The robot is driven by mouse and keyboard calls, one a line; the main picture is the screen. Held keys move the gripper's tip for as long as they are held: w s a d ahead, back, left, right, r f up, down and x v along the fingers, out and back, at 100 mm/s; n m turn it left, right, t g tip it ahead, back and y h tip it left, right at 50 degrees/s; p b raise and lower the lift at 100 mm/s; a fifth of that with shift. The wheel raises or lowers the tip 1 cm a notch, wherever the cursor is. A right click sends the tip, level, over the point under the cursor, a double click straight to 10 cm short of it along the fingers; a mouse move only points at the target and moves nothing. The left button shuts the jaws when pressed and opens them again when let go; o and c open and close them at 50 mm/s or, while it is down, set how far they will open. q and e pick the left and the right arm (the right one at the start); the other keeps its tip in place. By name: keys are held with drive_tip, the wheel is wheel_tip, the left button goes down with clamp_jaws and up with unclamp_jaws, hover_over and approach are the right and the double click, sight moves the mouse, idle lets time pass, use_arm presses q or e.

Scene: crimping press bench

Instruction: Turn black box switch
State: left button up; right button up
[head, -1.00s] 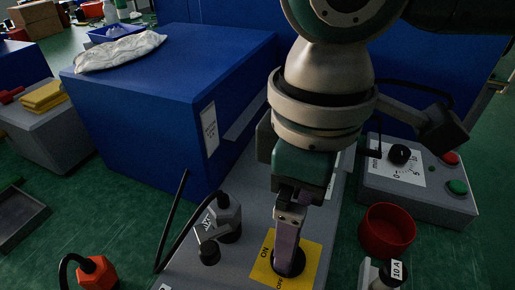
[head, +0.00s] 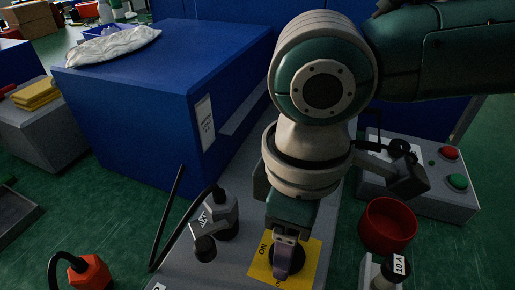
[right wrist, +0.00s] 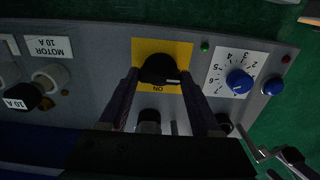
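The black switch knob (right wrist: 160,69) sits on a yellow plate (right wrist: 142,48) marked ON, on a grey panel. A pale mark shows on the knob's edge near the word ON. In the head view the yellow plate (head: 261,267) shows below my right gripper (head: 287,268), which hides most of the knob. In the right wrist view the two fingers of my right gripper (right wrist: 160,80) stand apart, one on each side of the knob. Whether they touch it I cannot tell. My left gripper is not in view.
A blue dial (right wrist: 239,81) and a blue button (right wrist: 272,86) sit beside the plate. A grey connector with a black cable (head: 218,216), a red cup (head: 388,226) and a 10 A plug (head: 391,270) stand near the gripper. A blue box (head: 140,105) stands behind left.

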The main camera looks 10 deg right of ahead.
drive_tip(key=c, duration=0.8)
